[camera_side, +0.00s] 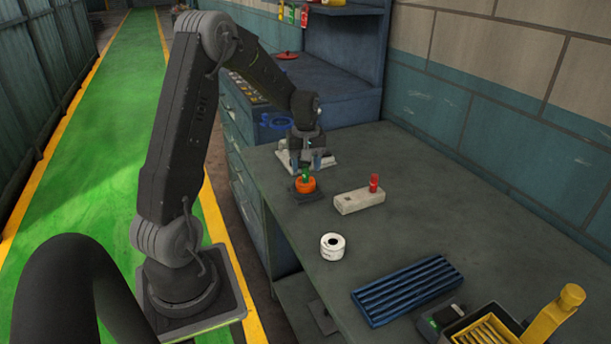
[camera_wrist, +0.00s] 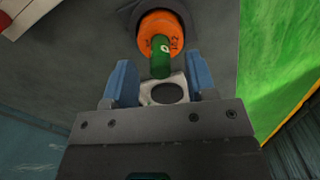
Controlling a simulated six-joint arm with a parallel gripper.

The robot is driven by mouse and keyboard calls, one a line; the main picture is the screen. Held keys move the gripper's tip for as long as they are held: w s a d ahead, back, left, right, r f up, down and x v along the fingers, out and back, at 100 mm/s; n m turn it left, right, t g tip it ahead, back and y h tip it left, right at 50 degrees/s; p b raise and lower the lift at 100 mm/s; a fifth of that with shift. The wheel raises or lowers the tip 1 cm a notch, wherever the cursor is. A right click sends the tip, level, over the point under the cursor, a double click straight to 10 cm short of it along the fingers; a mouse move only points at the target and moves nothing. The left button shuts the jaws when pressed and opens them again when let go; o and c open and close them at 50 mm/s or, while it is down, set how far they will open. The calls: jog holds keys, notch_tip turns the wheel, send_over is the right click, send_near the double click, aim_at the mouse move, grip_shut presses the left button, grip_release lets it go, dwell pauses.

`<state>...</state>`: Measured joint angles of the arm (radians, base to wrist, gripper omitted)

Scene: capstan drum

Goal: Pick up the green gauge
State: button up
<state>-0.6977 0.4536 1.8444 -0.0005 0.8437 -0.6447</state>
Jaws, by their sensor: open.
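The green gauge (camera_side: 307,175) is a small upright green cylinder in the orange drum (camera_side: 305,186), which stands on a dark base on the bench. In the wrist view the green gauge (camera_wrist: 161,58) sticks out of the orange ring (camera_wrist: 161,29) toward the camera and shows a small pale mark. My gripper (camera_side: 311,161) is above and close to the gauge, pointing down. In the wrist view my gripper (camera_wrist: 160,65) has its two blue fingers apart, with the gauge's end in line with the gap. I cannot tell whether the gauge is between the fingers.
A pale block with a red peg (camera_side: 373,184) lies right of the drum. A white roll (camera_side: 332,246) stands nearer the camera. A blue ridged tray (camera_side: 408,289) and a yellow-handled item (camera_side: 553,312) are at the front right. The bench between is clear.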

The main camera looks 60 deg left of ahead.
aim_at(306, 166)
notch_tip(306, 166, down, 4)
jog(key=shift+r, duration=0.25)
grip_shut()
dwell(0.3)
jog(key=shift+r, duration=0.1)
